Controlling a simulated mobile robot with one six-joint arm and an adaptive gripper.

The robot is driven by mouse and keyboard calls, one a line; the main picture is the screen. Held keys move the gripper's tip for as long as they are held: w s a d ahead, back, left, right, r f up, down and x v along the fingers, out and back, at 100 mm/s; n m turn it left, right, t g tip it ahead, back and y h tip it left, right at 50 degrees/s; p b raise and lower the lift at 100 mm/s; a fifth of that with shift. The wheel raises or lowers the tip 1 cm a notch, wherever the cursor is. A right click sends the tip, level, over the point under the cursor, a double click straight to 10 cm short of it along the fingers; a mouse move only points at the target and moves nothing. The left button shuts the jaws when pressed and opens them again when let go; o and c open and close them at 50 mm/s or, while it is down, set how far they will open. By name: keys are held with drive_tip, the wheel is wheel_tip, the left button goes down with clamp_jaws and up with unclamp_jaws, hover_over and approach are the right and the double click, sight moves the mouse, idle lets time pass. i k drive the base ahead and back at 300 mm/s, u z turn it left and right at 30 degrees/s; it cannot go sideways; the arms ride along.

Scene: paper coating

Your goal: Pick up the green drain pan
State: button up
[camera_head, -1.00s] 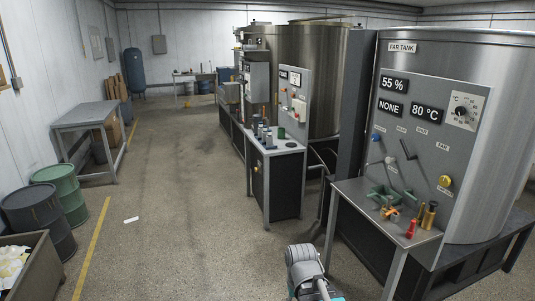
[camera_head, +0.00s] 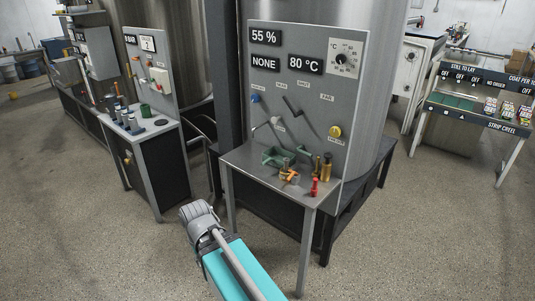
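Green pieces (camera_head: 272,157) sit on the grey table in front of the tank panel, behind small brass and orange fittings. They are too small and partly covered for me to tell whether one is the drain pan. A small green cup-like thing (camera_head: 145,110) stands on the bench further left. My arm, with a grey joint and a teal link, reaches up from the bottom edge, short of the grey table. My gripper's fingers do not show, and nothing is seen held.
The grey table (camera_head: 240,172) also carries a red fitting (camera_head: 314,187) and a brass cylinder (camera_head: 326,167). A tank panel (camera_head: 270,90) with levers rises behind it. A strip creel rack (camera_head: 490,124) stands at the right. The floor in front is open.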

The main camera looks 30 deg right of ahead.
sight(273, 156)
drive_tip(key=z, duration=0.1)
drive_tip(key=i, duration=1.1)
drive_tip(key=z, duration=0.15)
